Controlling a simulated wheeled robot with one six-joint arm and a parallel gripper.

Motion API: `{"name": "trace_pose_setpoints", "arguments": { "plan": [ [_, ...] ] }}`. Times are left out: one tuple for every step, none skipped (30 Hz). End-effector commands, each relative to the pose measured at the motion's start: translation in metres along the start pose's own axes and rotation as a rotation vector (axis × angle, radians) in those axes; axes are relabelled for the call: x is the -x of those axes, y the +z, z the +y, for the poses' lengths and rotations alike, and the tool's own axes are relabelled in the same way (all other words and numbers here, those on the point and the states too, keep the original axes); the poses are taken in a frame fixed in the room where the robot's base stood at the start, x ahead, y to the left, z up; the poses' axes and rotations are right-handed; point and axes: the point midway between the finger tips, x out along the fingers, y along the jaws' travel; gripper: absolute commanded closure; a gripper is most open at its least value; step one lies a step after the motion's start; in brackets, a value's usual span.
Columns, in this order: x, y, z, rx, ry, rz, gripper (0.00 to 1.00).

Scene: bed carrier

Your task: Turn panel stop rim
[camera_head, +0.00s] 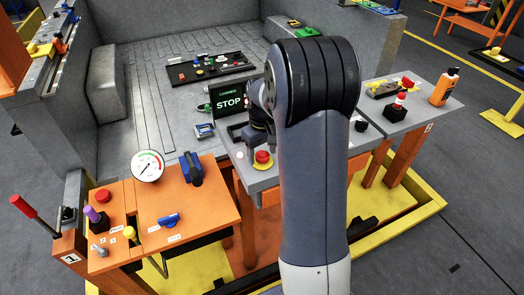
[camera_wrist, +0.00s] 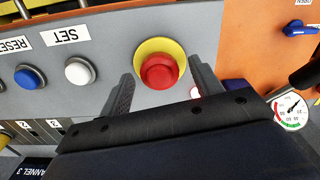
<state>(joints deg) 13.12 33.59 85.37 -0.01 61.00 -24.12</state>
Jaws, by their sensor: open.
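The panel stop is a red mushroom button (camera_wrist: 160,72) on a yellow round rim (camera_wrist: 158,44), set in a grey panel. In the wrist view my gripper (camera_wrist: 161,80) is open, with one dark finger on each side of the button. The fingers look apart from the red cap, and nothing is held. How far they stand above the panel I cannot tell. In the head view the red button (camera_head: 263,156) shows at the front of the grey console, just below my wrist; my arm covers the console right of it.
A white button (camera_wrist: 79,71) marked SET and a blue button (camera_wrist: 29,77) marked RESET sit left of the stop. An orange panel (camera_wrist: 250,25) lies to the right. A dial gauge (camera_head: 148,166) stands on the orange console. A STOP screen (camera_head: 230,101) stands behind.

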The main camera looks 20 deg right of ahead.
Motion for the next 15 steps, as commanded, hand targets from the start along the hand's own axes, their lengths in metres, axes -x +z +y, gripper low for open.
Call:
{"name": "trace_pose_setpoints", "arguments": {
  "plan": [
    [-0.0007, 0.0, -0.0001, 0.0, 0.0, 0.0, 0.39],
    [-0.0007, 0.0, -0.0001, 0.0, 0.0, 0.0, 0.39],
    [-0.0006, 0.0, -0.0001, 0.0, 0.0, 0.0, 0.39],
    [-0.0006, 0.0, -0.0001, 0.0, 0.0, 0.0, 0.39],
    [-0.0006, 0.0, -0.0001, 0.0, 0.0, 0.0, 0.39],
    [-0.0005, 0.0, -0.0001, 0.0, 0.0, 0.0, 0.39],
    [-0.0004, 0.0, -0.0001, 0.0, 0.0, 0.0, 0.41],
    [-0.0004, 0.0, -0.0001, 0.0, 0.0, 0.0, 0.43],
    [-0.0004, 0.0, -0.0001, 0.0, 0.0, 0.0, 0.46],
    [-0.0003, 0.0, -0.0001, 0.0, 0.0, 0.0, 0.49],
    [-0.0003, 0.0, -0.0001, 0.0, 0.0, 0.0, 0.51],
    [-0.0003, 0.0, -0.0001, 0.0, 0.0, 0.0, 0.54],
    [-0.0002, 0.0, -0.0001, 0.0, 0.0, 0.0, 0.57],
    [-0.0002, 0.0, -0.0001, 0.0, 0.0, 0.0, 0.59],
    [-0.0002, 0.0, -0.0001, 0.0, 0.0, 0.0, 0.63]
  ]
}}
